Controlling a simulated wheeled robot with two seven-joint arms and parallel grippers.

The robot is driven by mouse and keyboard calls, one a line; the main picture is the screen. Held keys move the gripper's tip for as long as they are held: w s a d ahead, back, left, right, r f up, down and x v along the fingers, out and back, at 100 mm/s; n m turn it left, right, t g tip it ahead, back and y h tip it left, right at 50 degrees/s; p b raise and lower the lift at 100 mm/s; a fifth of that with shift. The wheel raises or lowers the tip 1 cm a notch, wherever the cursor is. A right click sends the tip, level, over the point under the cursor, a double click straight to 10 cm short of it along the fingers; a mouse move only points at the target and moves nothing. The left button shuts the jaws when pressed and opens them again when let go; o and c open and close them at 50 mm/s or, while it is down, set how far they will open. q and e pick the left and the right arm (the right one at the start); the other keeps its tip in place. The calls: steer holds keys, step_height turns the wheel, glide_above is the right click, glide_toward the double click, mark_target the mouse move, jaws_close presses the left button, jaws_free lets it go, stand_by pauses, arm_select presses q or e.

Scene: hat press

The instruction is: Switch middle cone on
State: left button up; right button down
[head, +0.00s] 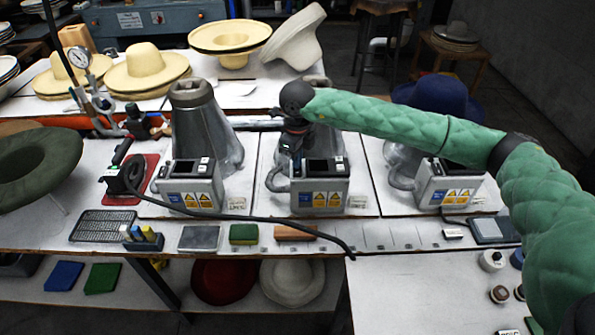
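Three metal cones stand in a row on the white bench. The middle cone (327,143) is partly hidden behind my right arm and gripper. Its grey control box (321,188) stands in front of it, with a dark top panel and yellow warning labels on the front. My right gripper (296,160) points down at the left end of this box's top. It is small and dark here, so I cannot tell whether its fingers are open, or whether it touches the box or its switch. My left gripper is not in view.
The left cone (199,125) has its own control box (190,185); the right control box (449,186) stands under my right forearm. A black cable (250,218) crosses the front of the bench. Straw hats (146,68) lie behind, and a green hat (38,160) at left.

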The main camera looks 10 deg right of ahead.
steer(key=shift+f, duration=0.2)
steer(key=shift+r, duration=3.55)
